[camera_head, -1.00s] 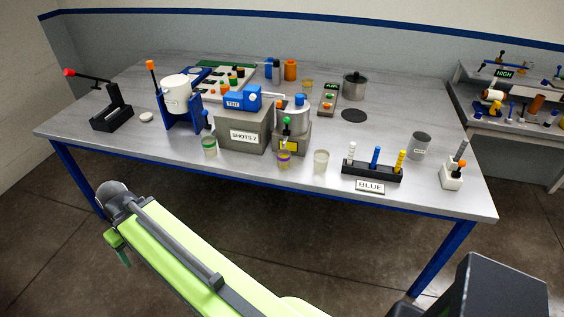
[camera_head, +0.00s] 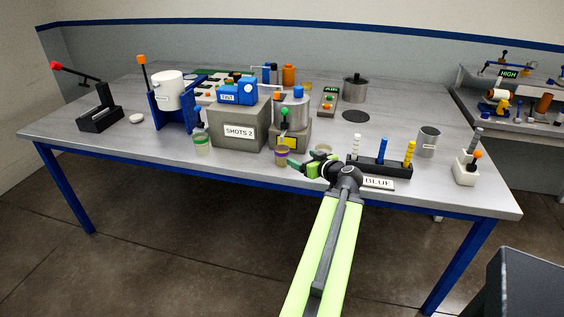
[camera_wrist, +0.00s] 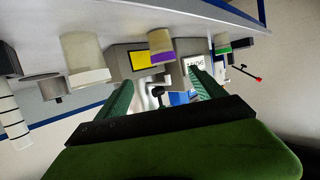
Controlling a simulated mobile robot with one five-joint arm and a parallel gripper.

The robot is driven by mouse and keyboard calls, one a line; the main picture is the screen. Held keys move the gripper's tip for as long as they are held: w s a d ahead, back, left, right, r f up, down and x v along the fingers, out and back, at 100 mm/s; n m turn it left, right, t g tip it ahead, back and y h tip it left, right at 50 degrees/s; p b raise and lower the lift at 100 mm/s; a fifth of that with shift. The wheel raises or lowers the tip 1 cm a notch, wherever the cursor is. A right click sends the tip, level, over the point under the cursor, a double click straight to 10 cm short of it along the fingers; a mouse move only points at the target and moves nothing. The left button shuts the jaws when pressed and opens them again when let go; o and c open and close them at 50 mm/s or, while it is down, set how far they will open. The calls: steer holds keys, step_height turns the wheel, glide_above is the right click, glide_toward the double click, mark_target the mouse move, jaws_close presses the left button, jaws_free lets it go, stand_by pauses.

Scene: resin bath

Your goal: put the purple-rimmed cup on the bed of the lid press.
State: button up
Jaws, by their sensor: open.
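The purple-rimmed cup (camera_head: 282,158) stands near the front edge of the bench, in front of the yellow-labelled dispenser (camera_head: 290,130). In the wrist view the cup (camera_wrist: 163,52) shows beyond and between my fingers, tilted in the picture. My gripper (camera_head: 303,166) is open and empty, just right of the cup; its green fingers (camera_wrist: 160,80) reach toward the cup without visibly holding it. The black lid press (camera_head: 99,118) stands at the far left of the bench, its red-knobbed lever raised; its bed looks empty.
A green-rimmed cup (camera_head: 201,143) stands left of the grey SHOTS 2 block (camera_head: 240,126). A clear cup (camera_wrist: 86,60) is close beside my gripper. A rack of pegs (camera_head: 381,167) stands to the right. A white disc (camera_head: 136,118) lies beside the press.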

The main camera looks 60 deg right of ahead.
steer(key=b, duration=0.4)
glide_toward(278, 148)
steer(key=x, duration=0.4)
steer(key=shift+d+f, duration=0.45)
steer(key=shift+d, duration=0.1)
steer(key=shift+w+a+b+x, duration=0.1)
steer(key=shift+b+x, duration=0.05)
steer(key=shift+x, duration=0.85)
steer(key=shift+w+a+b+x, duration=0.1)
steer(key=shift+a+b+x, duration=0.05)
steer(key=shift+x, duration=0.85)
steer(key=shift+w+a+b+x, duration=0.1)
steer(key=shift+b+x, duration=0.05)
steer(key=shift+x, duration=0.85)
steer(key=shift+s+r, duration=0.15)
steer(key=shift+r, duration=0.1)
steer(key=shift+c, duration=0.3)
steer(key=c, duration=1.5)
